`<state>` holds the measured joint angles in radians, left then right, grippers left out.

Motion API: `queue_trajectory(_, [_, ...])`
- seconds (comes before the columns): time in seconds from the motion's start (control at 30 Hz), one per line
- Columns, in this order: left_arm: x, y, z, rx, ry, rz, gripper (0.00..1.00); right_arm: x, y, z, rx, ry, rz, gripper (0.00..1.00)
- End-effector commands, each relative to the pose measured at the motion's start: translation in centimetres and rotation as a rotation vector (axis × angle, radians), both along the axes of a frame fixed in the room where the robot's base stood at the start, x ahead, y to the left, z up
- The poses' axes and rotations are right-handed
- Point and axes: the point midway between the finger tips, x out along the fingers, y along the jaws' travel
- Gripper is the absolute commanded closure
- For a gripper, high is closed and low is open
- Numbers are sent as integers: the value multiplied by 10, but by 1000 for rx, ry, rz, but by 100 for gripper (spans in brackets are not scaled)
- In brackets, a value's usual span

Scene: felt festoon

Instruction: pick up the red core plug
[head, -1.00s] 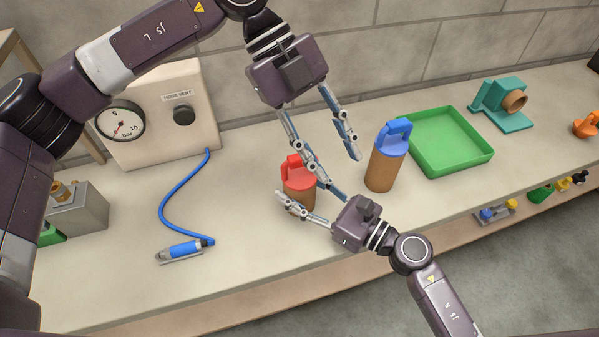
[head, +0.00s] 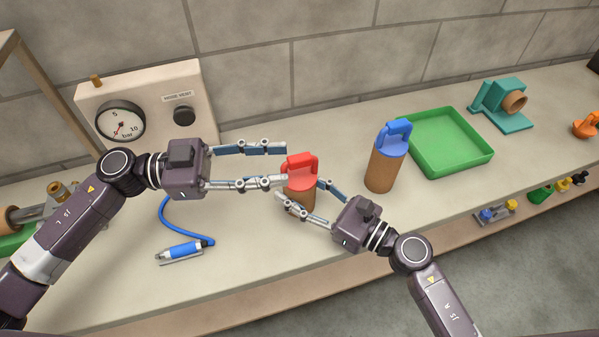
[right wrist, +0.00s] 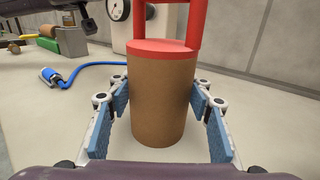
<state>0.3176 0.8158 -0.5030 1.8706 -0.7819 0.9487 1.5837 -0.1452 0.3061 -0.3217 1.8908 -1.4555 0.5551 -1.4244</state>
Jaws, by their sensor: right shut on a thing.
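The red core plug (head: 299,163) has a cork-brown body with a red cap and handle. It is upright near the middle of the bench. My right gripper (head: 308,192) is shut on its body from the front right. In the right wrist view the plug (right wrist: 163,98) fills the space between the blue finger pads (right wrist: 165,112). My left gripper (head: 284,164) comes in from the left with fingers spread, its tips close to the plug's red cap. Whether these tips touch the cap I cannot tell. The gripper fingers hide parts of the plug's body in the head view.
A blue-capped plug (head: 385,165) stands to the right, beside a green tray (head: 462,168). A teal holder (head: 503,119) is farther right. A gauge box (head: 150,135) stands at the back left; a blue hose (head: 182,250) lies before it.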

Motion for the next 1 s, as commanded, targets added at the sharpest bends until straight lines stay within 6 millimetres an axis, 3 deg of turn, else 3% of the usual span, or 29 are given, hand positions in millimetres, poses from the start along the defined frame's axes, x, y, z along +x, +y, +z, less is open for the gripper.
queue_trajectory(0.2, [2,43,-24,-15,99,165,64,0,0,0,1,1,1,79])
queue_trajectory(0.43, [2,63,-34,-14,141,243,64,0,0,0,0,0,1,79])
queue_trajectory(0.57, [6,54,-34,-15,143,252,64,0,0,0,0,0,1,79])
queue_trajectory(0.8, [19,14,-33,-17,142,250,64,0,0,0,0,0,0,79])
queue_trajectory(1.0, [23,-1,-34,-14,143,252,64,0,0,0,0,0,0,79])
